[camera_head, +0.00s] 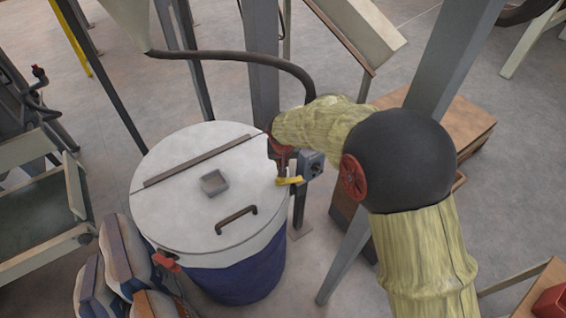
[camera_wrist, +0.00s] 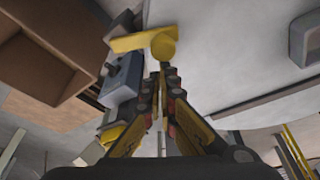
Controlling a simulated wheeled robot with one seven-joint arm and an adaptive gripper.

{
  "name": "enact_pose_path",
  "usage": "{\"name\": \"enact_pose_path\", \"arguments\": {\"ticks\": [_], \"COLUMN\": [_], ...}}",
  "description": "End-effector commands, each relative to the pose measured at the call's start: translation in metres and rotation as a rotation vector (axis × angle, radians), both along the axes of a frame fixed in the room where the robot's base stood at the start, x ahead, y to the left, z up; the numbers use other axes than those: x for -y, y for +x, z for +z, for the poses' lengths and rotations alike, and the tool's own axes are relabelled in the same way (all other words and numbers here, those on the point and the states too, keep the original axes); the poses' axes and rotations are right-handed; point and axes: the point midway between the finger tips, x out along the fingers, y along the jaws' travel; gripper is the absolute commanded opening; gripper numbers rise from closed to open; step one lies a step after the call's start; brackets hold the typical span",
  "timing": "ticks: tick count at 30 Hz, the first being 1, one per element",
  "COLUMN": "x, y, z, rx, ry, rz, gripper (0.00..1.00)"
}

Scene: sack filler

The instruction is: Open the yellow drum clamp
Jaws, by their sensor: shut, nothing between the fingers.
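The yellow drum clamp (camera_head: 290,181) is a small flat lever at the right rim of the white-topped drum (camera_head: 180,215), beside a grey-blue box (camera_head: 312,162). In the wrist view the clamp (camera_wrist: 145,42) shows as a yellow bar with a rounded end, just beyond my fingertips. My gripper (camera_wrist: 163,75) is shut and empty, pointing at the clamp's rounded end. I cannot tell whether the tips touch it. In the head view my arm hides most of the gripper above the clamp.
The lid carries a curved handle (camera_head: 236,219), a small square plate (camera_head: 214,182) and a long bar. A red-handled part (camera_head: 166,261) is at the drum's front left. Stacked sacks (camera_head: 112,262) stand at left. Grey posts (camera_head: 264,65) and a wooden crate (camera_head: 462,125) stand behind and right.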

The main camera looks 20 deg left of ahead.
Motion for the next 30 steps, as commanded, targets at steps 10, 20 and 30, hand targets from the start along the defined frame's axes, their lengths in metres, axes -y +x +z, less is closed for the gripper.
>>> {"name": "enact_pose_path", "arguments": {"ticks": [10,20,30], "x": [0.001,0.001,0.004], "y": [-0.004,-0.011,-0.021], "z": [0.0,0.0,0.0], "rx": [-0.002,-0.002,-0.002], "ry": [-0.001,0.0,-0.001], "rz": [0.059,0.212,0.21], "gripper": [0.0,0.0,0.0]}}
